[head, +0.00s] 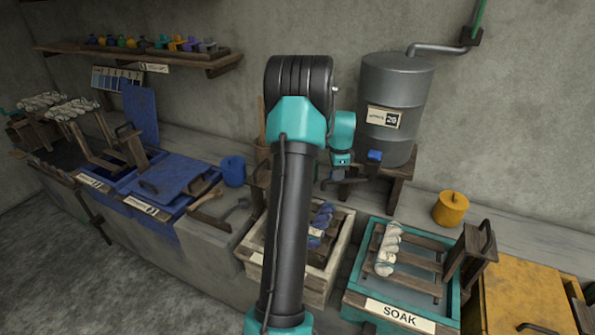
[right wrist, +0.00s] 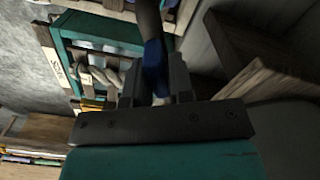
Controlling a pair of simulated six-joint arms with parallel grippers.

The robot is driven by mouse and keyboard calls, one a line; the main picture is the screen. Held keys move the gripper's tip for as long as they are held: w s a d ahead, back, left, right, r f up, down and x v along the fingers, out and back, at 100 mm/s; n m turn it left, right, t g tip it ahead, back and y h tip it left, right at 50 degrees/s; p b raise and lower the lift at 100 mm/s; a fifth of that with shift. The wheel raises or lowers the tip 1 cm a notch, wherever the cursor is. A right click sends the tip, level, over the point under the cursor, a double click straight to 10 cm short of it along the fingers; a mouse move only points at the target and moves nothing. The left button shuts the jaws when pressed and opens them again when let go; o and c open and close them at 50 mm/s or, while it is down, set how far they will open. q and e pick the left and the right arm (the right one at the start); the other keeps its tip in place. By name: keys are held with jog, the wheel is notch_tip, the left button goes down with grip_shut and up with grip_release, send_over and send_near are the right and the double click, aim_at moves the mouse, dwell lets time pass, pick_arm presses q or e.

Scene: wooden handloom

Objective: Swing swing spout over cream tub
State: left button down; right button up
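The swing spout seems to be the dark pipe with a blue part (right wrist: 155,55) in the right wrist view. In the head view a blue part (head: 375,156) shows low on the front of the grey drum (head: 395,90). The cream tub (head: 318,283) is the pale wooden box left of the SOAK tub, partly hidden by my right arm. My right gripper (head: 345,180) is in front of the drum's stand, beside the blue part. Its fingers (right wrist: 155,88) stand apart with the blue part between them; contact is unclear. My left gripper is not seen.
The teal SOAK tub (head: 400,315) holds a pale skein on a rack. Blue vats (head: 165,185) stand at left. A shelf (head: 140,55) with small colored pots hangs above.

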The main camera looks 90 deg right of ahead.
jog(key=o, duration=0.4)
jog(key=shift+c, duration=0.2)
notch_tip(320, 180, up, 17)
jog(key=shift+r, duration=0.2)
dwell(0.3)
dwell(0.3)
